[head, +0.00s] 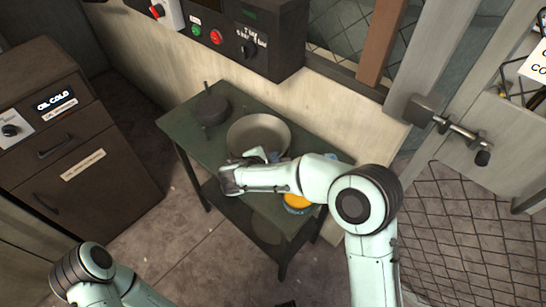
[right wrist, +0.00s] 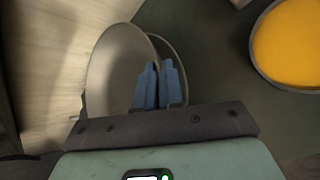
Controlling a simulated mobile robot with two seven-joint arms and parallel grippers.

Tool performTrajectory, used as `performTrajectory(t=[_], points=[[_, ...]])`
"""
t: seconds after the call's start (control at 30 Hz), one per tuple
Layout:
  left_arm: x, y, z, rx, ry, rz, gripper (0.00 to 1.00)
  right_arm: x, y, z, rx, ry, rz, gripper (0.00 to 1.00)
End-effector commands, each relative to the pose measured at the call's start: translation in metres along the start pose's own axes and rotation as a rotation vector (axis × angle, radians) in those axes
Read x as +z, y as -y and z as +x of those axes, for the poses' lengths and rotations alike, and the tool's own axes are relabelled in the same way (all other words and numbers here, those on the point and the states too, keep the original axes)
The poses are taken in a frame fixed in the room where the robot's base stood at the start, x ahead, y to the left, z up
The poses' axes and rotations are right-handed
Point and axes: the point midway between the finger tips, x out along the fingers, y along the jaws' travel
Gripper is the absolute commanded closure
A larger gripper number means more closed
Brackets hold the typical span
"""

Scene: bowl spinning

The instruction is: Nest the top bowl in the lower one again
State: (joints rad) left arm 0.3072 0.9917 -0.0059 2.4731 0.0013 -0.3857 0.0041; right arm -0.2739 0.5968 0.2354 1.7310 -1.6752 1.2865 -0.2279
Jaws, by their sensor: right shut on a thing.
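In the head view a grey-beige bowl (head: 262,122) stands on the dark green table. The right wrist view shows two bowls: the top bowl (right wrist: 108,72) is shifted left, and part of the lower bowl (right wrist: 174,48) shows behind its right side. They overlap, and I cannot tell if they touch. My right gripper (head: 264,157) is at the near side of the bowl. Its blue fingers (right wrist: 159,68) are shut on the top bowl's rim. My left arm shows at the lower left of the head view, but its gripper is out of view.
A dish with orange-yellow contents (head: 299,199) stands at the table's near right, partly behind my right arm. A dark round pot-like item (head: 211,109) stands at the table's (head: 178,124) back left. A wall with a control box (head: 240,35) rises behind.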

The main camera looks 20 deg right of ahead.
Motion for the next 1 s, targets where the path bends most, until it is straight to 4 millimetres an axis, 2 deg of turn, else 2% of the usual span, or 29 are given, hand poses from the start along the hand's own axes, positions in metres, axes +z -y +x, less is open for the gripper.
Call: performTrajectory(t=[0.37, 0.47, 0.5, 0.83, 1.0], points=[[0.000, 0.002, 0.004, 0.000, 0.001, -0.001, 1.00, -0.003, 0.002, 0.002, 0.002, 0.000, 0.002, 1.00], [0.000, 0.002, 0.004, 0.000, 0.001, 0.000, 1.00, -0.003, 0.002, 0.002, 0.002, 0.000, 0.002, 0.70], [0.000, 0.002, 0.004, 0.000, 0.001, 0.000, 1.00, -0.003, 0.002, 0.002, 0.001, 0.000, 0.001, 0.62], [0.000, 0.002, 0.004, 0.000, 0.001, 0.000, 1.00, -0.004, 0.005, 0.002, -0.004, -0.001, -0.003, 0.62], [0.000, 0.001, 0.003, 0.000, 0.001, 0.000, 1.00, -0.004, 0.004, -0.009, -0.002, -0.002, -0.003, 0.62]])
